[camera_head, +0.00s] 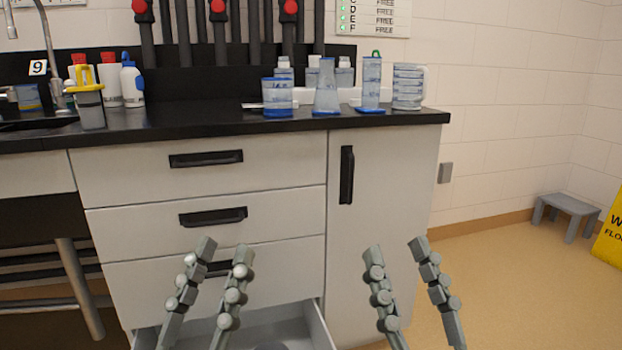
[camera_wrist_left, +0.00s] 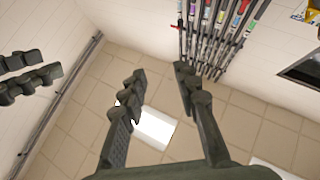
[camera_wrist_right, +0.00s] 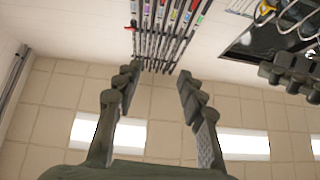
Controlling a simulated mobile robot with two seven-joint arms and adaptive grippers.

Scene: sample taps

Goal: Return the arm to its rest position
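My left gripper (camera_head: 222,248) points up in front of the drawers in the head view. Its two fingers are apart with nothing between them, and they also show apart in the left wrist view (camera_wrist_left: 158,85). My right gripper (camera_head: 395,250) points up in front of the cabinet door. Its fingers are apart and empty, as the right wrist view (camera_wrist_right: 158,80) also shows. Both grippers are side by side and clear of the counter.
A black counter (camera_head: 210,119) holds a beaker (camera_head: 278,95), a flask (camera_head: 327,92), a cylinder (camera_head: 371,85) and bottles. The bottom drawer (camera_head: 318,325) stands open below my grippers. A grey stool (camera_head: 567,208) and yellow floor sign (camera_head: 610,238) are at the right. The floor between is clear.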

